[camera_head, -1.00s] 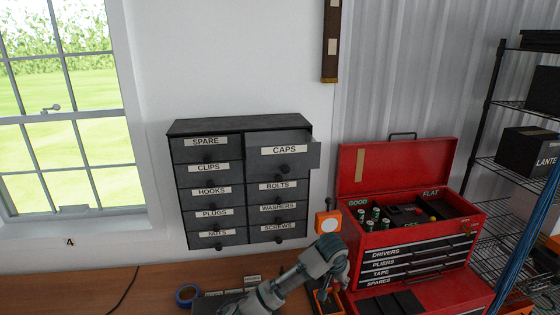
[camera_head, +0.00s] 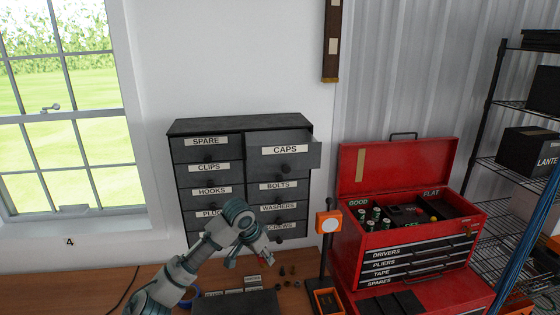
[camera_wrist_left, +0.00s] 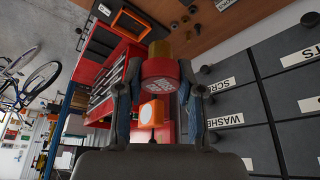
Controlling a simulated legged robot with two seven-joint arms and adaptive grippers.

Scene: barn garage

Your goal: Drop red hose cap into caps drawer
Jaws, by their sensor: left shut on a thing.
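The red hose cap (camera_wrist_left: 160,72) is between the fingers of my left gripper (camera_wrist_left: 160,88) in the left wrist view, with a brass-coloured part at its far end. In the head view my left gripper (camera_head: 267,256) is low in front of the lower right of the drawer cabinet, below the caps drawer and partly hidden by my wrist. My right gripper is not in view.
A red toolbox (camera_head: 413,276) stands open at right. An orange lamp (camera_head: 317,222) on a stand and an orange-rimmed tray (camera_head: 328,301) are beside it. Small fittings (camera_head: 282,272) and labelled dark trays (camera_head: 246,303) lie on the wooden bench (camera_head: 140,290). The space before the caps drawer is clear.

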